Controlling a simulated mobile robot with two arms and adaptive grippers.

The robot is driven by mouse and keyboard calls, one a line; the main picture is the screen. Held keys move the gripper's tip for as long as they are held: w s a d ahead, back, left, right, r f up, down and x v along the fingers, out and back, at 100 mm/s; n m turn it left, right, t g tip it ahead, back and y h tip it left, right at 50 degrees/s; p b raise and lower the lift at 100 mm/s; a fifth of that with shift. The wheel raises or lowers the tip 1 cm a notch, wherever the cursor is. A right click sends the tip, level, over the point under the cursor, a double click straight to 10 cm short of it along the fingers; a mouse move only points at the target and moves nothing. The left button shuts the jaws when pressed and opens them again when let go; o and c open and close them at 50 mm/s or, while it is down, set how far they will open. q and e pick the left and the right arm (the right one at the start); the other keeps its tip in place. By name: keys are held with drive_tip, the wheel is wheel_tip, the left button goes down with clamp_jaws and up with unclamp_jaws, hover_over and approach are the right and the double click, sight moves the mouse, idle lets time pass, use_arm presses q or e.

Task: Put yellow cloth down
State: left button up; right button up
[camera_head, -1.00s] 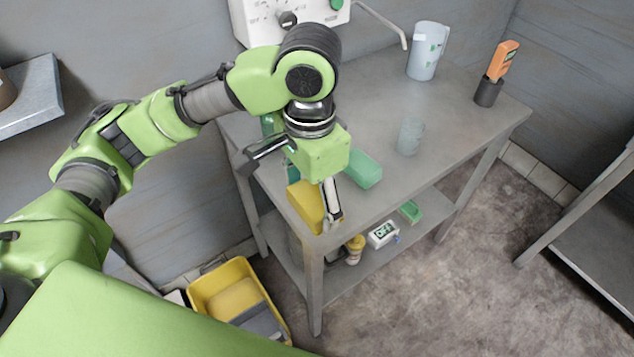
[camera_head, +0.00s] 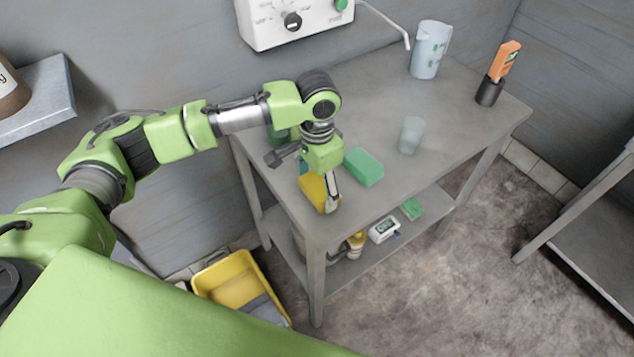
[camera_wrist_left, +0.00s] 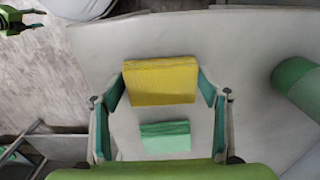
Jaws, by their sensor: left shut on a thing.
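The yellow cloth (camera_head: 311,188) is a thick folded block near the near-left corner of the grey metal table (camera_head: 390,130). My left gripper (camera_head: 322,188) points down and is shut on it. In the left wrist view, the yellow cloth (camera_wrist_left: 160,82) sits between the two fingers of my left gripper (camera_wrist_left: 162,90). The cloth is low over the tabletop; I cannot tell whether it touches.
A green block (camera_head: 363,167) lies just right of the gripper. A clear cup (camera_head: 411,135), a jug (camera_head: 430,50) and an orange device in a dark holder (camera_head: 490,92) stand farther right. The lower shelf holds a white device (camera_head: 384,229). A yellow bin (camera_head: 232,281) is on the floor.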

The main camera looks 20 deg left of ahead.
sight(317, 186)
use_arm(q)
drive_tip(key=shift+f, duration=0.15)
use_arm(e)
drive_tip(key=shift+d, duration=0.2)
use_arm(q)
drive_tip(key=o, duration=0.9)
use_arm(e)
drive_tip(key=shift+d, duration=0.1)
use_arm(q)
drive_tip(key=shift+o, duration=0.2)
wheel_tip(317, 186, up, 12)
drive_tip(key=b, duration=0.2)
use_arm(e)
drive_tip(key=shift+s+a+f, duration=0.1)
drive_tip(key=shift+a+f, duration=0.1)
drive_tip(key=shift+f, duration=0.9)
